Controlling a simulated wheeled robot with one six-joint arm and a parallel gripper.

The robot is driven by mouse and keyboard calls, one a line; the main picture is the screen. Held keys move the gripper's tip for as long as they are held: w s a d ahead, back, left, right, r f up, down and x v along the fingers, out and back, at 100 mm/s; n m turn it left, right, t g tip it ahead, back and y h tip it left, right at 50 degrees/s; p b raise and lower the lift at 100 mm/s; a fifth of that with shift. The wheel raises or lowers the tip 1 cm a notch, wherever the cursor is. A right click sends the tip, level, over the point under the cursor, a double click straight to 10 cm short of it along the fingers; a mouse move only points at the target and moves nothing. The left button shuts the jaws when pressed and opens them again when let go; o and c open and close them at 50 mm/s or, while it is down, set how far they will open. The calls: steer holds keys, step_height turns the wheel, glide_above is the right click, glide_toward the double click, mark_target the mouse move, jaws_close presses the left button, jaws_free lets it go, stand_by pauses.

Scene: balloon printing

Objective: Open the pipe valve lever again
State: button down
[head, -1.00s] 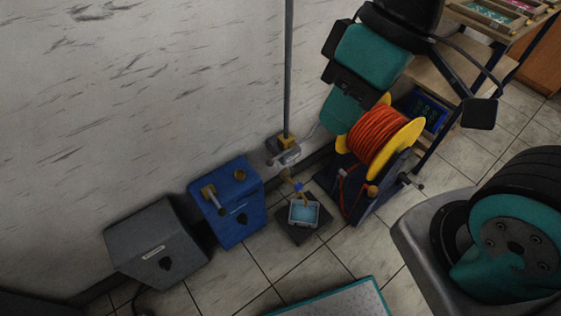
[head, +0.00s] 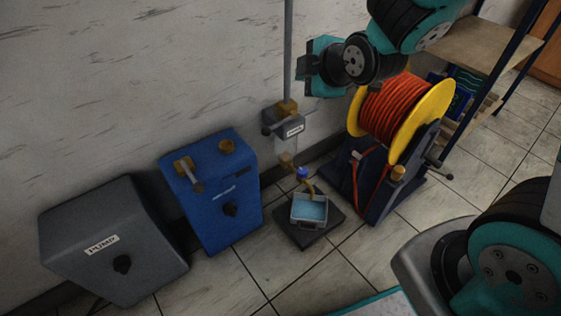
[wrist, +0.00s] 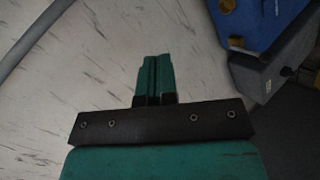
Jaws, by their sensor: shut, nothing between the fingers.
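The grey pipe (head: 288,55) runs down the wall to a brass fitting (head: 287,108) above a grey labelled block (head: 291,129). A small dark part sticks out at the block's left; I cannot tell whether it is the valve lever. Below, a brass spout (head: 288,160) with a blue knob (head: 302,172) stands over a small tray of blue liquid (head: 309,209). My gripper (head: 301,66) is beside the pipe, above the block, pointing left and apart from the block. In the wrist view its teal fingers (wrist: 153,78) are together and empty, over the wall.
A blue box (head: 225,195) with brass fittings and a small lever (head: 190,175) stands left of the tray. A grey box labelled PUMP (head: 105,240) is further left. A reel of orange hose (head: 397,112) stands close on the right.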

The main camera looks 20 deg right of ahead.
steer(key=w+d+f+n+t+h+b, duration=0.1)
steer(key=w+d+f+n+t+b, duration=0.15)
steer(key=f+b, duration=0.35)
steer(key=w+d+f+n+t+b, duration=0.1)
steer(key=w+f+n+b, duration=0.15)
steer(key=f+b, duration=0.4)
steer(key=n+t+y+b, duration=0.1)
steer(key=n+t+b, duration=0.3)
steer(key=n+b, duration=0.7)
glide_toward(280, 123)
steer(key=s+d+m, duration=0.1)
steer(key=s+d, duration=0.1)
steer(key=d, duration=0.1)
step_height(280, 123, down, 9)
steer(key=s+a+n+t+y+b, duration=0.1)
steer(key=n+y+b, duration=0.3)
steer(key=n+b, duration=0.4)
steer(key=shift+s+r+n+y, duration=0.3)
steer(key=shift+s+n, duration=0.1)
steer(key=shift+n, duration=0.1)
steer(key=shift+a+t, duration=0.1)
steer(key=shift+t, duration=0.15)
steer(key=r+p+x, duration=0.1)
steer(key=p+x, duration=0.1)
steer(key=x, duration=0.4)
steer(key=r+p+x, duration=0.1)
steer(key=p+x, duration=0.1)
steer(key=x, duration=0.4)
steer(key=shift+r+p, duration=0.3)
steer(key=shift+r, duration=0.15)
